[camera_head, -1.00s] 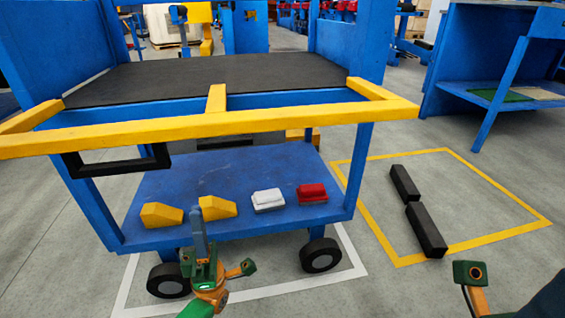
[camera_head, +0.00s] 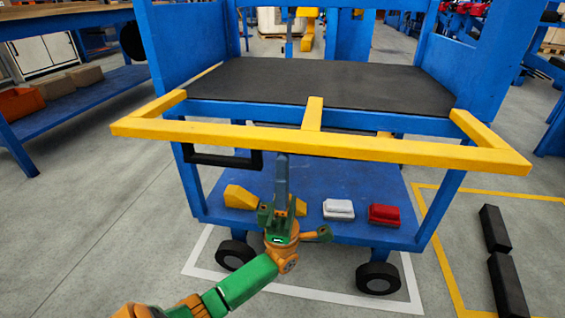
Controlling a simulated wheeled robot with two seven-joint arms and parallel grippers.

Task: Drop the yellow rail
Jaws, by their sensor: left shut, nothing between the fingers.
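The yellow rail (camera_head: 395,149) runs across the front of the blue cart (camera_head: 160,45), raised at about the height of the black top. Its side arms and middle arm reach back to the cart. My left gripper (camera_head: 282,165) points up, with its tip in front of or just under the rail, left of the middle arm. It is shut and empty. I cannot tell whether it touches the rail. It hides part of the lower shelf and one yellow block. My right gripper is out of view.
A black handle (camera_head: 222,161) hangs below the rail. On the lower shelf (camera_head: 340,186) lie a yellow block (camera_head: 240,197), a white block (camera_head: 338,209) and a red block (camera_head: 384,214). Black bars (camera_head: 508,286) lie on the floor at right.

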